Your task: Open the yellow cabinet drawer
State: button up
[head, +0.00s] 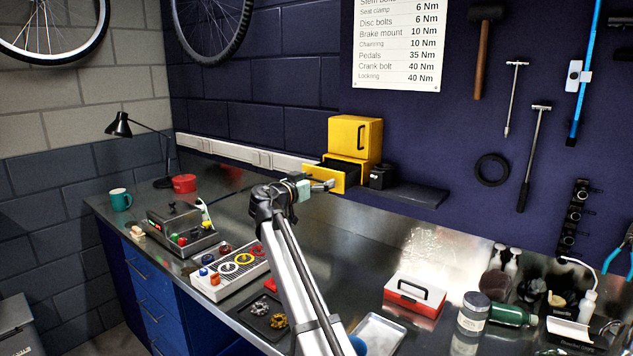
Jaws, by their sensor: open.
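The yellow cabinet (347,137) stands at the back wall, with a closed upper door that has a dark handle (361,141). Its lower yellow drawer (322,177) is pulled out toward the front left, and its dark inside shows from above. My gripper (328,185) is open at the drawer's front, close to the panel. The fingers hide part of the drawer front, and the drawer handle cannot be made out. I cannot tell whether the fingers touch the drawer.
A dark shelf (412,194) and a small black object (381,176) lie right of the cabinet. The metal bench below holds a board with coloured rings (232,268), a red-and-white box (414,297), a black tray (262,313) and several bottles at right. Tools hang on the wall.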

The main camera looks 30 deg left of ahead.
jog(key=s, duration=1.2)
jog(key=shift+a, duration=0.4)
jog(key=shift+a, duration=0.1)
